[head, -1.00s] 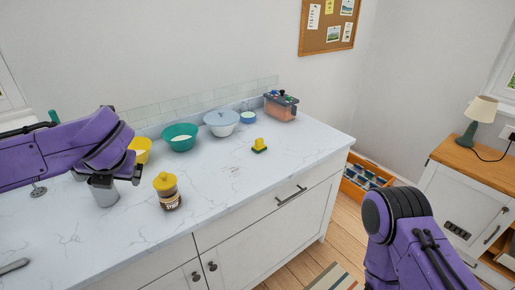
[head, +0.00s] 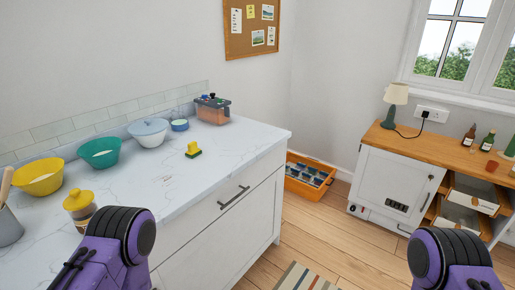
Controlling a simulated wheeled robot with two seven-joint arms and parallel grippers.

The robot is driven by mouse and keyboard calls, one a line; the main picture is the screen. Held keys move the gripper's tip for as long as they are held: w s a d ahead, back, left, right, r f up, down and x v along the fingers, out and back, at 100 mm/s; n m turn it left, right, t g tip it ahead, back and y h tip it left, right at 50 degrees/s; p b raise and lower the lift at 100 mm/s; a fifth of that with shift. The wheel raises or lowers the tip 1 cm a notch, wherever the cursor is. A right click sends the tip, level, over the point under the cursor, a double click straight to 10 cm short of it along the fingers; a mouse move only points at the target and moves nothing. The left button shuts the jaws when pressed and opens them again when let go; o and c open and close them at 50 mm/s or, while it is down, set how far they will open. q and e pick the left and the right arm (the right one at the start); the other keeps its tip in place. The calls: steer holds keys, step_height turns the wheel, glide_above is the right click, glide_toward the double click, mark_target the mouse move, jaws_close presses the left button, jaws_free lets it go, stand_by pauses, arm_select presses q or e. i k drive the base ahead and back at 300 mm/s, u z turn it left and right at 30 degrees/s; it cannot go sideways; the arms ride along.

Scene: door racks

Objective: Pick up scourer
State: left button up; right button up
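The scourer (head: 193,150) is a small yellow and green block on the white marbled countertop (head: 165,185), right of the middle of the counter and apart from the bowls. In the head view, purple links of my left and right arms show at the bottom edge. Both grippers are out of view. Nothing touches the scourer.
A yellow-lidded jar (head: 79,207) stands in front. An orange crate (head: 309,176) is on the floor.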

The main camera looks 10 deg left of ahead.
mark_target(194, 151)
steer(key=z, duration=1.1)
steer(key=i, duration=2.3)
steer(key=u, duration=3.45)
